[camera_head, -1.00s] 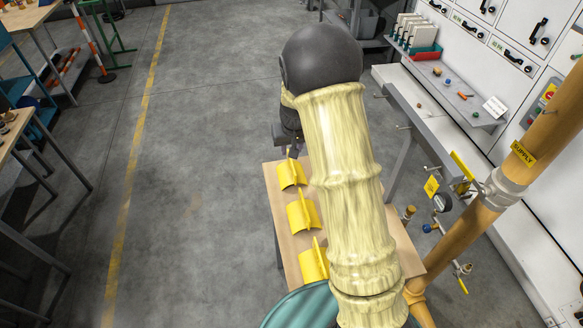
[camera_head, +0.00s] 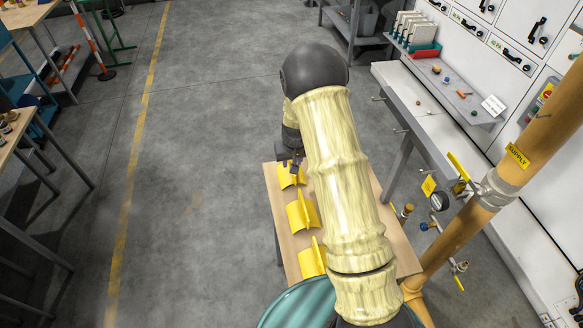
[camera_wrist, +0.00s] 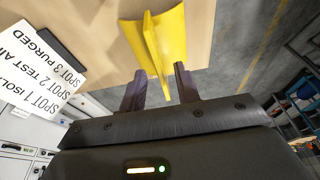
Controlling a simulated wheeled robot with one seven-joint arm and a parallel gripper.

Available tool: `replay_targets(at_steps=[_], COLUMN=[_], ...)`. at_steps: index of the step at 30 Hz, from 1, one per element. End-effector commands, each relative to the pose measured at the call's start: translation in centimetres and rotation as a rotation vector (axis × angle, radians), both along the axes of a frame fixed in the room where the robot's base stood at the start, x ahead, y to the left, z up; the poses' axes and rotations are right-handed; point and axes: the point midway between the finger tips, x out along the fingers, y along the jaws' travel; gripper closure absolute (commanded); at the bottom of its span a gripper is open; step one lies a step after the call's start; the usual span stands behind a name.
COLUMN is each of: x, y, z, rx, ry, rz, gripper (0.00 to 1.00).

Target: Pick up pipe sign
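Three yellow pipe signs, each a curved saddle with an upright fin, lie in a row on a small wooden table: far (camera_head: 286,180), middle (camera_head: 301,215) and near (camera_head: 312,261). My gripper (camera_head: 297,166) is at the far sign and partly covers it. In the wrist view, my gripper (camera_wrist: 160,68) is open, its two fingers apart. The yellow sign (camera_wrist: 165,35) shows there with its fin reaching into the gap between the fingers. I cannot tell whether either finger touches it.
The wooden table (camera_head: 288,240) has bare top around the signs; my arm hides its middle. A yellow supply pipe (camera_head: 470,228) with valves and a gauge stands at right. A grey bench (camera_head: 425,118) is behind it. A printed card (camera_wrist: 40,75) shows in the wrist view.

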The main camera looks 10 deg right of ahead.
Motion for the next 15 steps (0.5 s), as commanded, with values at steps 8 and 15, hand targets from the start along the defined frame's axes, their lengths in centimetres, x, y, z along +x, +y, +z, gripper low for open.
replay_targets(at_steps=[8,15], x=[0.6,0.6], y=[0.0,0.0], z=[-2.3,-2.4], rx=[0.001,0.001], ry=[0.0,-0.001], rz=[0.0,0.0], gripper=[0.68,0.68])
